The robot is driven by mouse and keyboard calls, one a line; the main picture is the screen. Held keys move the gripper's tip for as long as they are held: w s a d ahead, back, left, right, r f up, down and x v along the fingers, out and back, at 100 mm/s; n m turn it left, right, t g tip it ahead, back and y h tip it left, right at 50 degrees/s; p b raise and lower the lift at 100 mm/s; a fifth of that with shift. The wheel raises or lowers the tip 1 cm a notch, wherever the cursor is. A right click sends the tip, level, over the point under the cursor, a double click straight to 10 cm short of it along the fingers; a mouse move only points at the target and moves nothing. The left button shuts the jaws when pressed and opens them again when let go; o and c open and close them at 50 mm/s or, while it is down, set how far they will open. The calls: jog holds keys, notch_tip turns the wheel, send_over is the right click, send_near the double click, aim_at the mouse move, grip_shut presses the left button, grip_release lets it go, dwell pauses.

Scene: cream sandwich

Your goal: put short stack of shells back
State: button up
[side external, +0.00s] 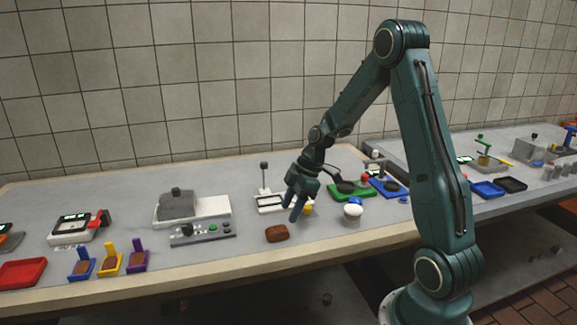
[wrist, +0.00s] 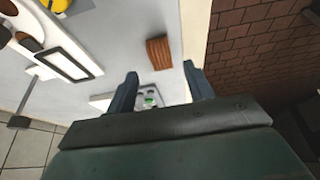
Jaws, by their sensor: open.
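A small brown ribbed block (side external: 277,233), which looks like a short stack of shells, lies on the grey table near its front edge. It also shows in the wrist view (wrist: 158,53), beyond my fingertips and roughly between their lines. My gripper (side external: 291,205) is open and empty, above and slightly right of the brown block in the side view. Both blue fingers show in the wrist view (wrist: 160,80), apart from the block. Blue (side external: 82,269), yellow (side external: 111,265) and purple (side external: 136,262) holders stand at the left front, with brown pieces in them.
A white machine with a grey top (side external: 205,208) and a button panel (side external: 202,234) stand left of my gripper. A white-framed device (side external: 268,203) is behind it; a white round object (side external: 353,212) is to the right. A red tray (side external: 22,272) lies far left.

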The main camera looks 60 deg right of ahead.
jog(key=v, duration=0.6)
jog(key=shift+r, duration=0.1)
dwell(0.5)
jog(key=s+a+r+m+h, duration=0.2)
jog(key=s+a+r+m, duration=0.3)
jog(key=a+r, duration=0.65)
jog(key=s+a+m+t+h, duration=0.1)
jog(key=s+a+m, duration=0.3)
jog(key=s, duration=0.9)
jog(key=shift+a+r+t, duration=0.4)
jog(key=shift+a+t, duration=0.3)
jog(key=shift+a, duration=0.8)
